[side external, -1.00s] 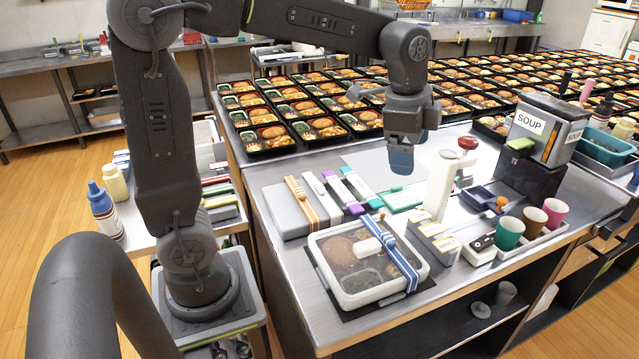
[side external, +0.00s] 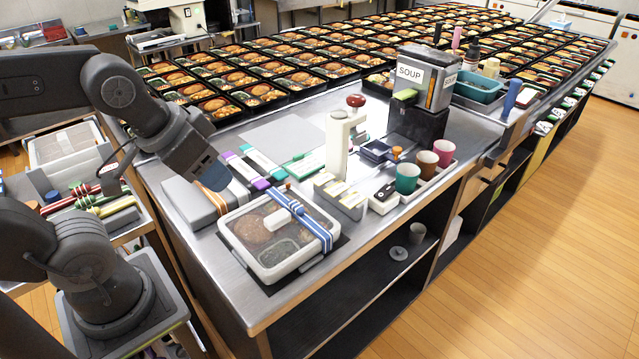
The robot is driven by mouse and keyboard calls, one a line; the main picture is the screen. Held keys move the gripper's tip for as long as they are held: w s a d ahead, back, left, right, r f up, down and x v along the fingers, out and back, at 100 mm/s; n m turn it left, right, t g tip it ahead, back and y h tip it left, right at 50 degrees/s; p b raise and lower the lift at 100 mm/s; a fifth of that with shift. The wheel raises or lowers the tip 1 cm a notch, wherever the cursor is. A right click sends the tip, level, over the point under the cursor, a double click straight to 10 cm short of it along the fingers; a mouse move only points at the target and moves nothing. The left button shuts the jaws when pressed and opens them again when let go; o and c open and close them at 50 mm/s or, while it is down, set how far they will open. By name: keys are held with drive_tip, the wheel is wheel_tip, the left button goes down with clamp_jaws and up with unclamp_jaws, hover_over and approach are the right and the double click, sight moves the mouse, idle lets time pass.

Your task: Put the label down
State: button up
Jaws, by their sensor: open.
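A lidded bento box (side external: 240,262) with a clear top and white rim sits on a dark mat near the counter's front left corner. A blue-and-white striped band (side external: 312,222) runs across its lid. A small white piece (side external: 277,218), perhaps the label, lies on the lid beside the band. My gripper (side external: 212,175), with blue fingertips, is above the flat banded items left of and behind the box. It is apart from the box. I see nothing held in it, though its fingertips are seen from the side and the gap between them is hidden.
Behind the box lie purple- and green-ended strips (side external: 255,168). To its right stand a white dispenser with a red knob (side external: 338,145), a holder with white cards (side external: 340,195), and cups (side external: 408,177). A SOUP machine (side external: 425,80) and many filled bento trays (side external: 255,95) stand farther back.

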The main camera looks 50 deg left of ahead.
drive_tip(key=w+r+g, duration=0.1)
drive_tip(key=w+r, duration=0.2)
drive_tip(key=w, duration=0.3)
drive_tip(key=g, duration=0.5)
hover_over(337, 188)
wheel_tip(337, 188, down, 10)
wheel_tip(337, 188, down, 8)
drive_tip(key=shift+w+r, duration=0.1)
drive_tip(key=shift+w, duration=0.05)
drive_tip(key=shift+d+f, duration=0.1)
drive_tip(key=shift+f, duration=2.6)
drive_tip(key=shift+f, duration=0.1)
drive_tip(key=shift+c, duration=0.3)
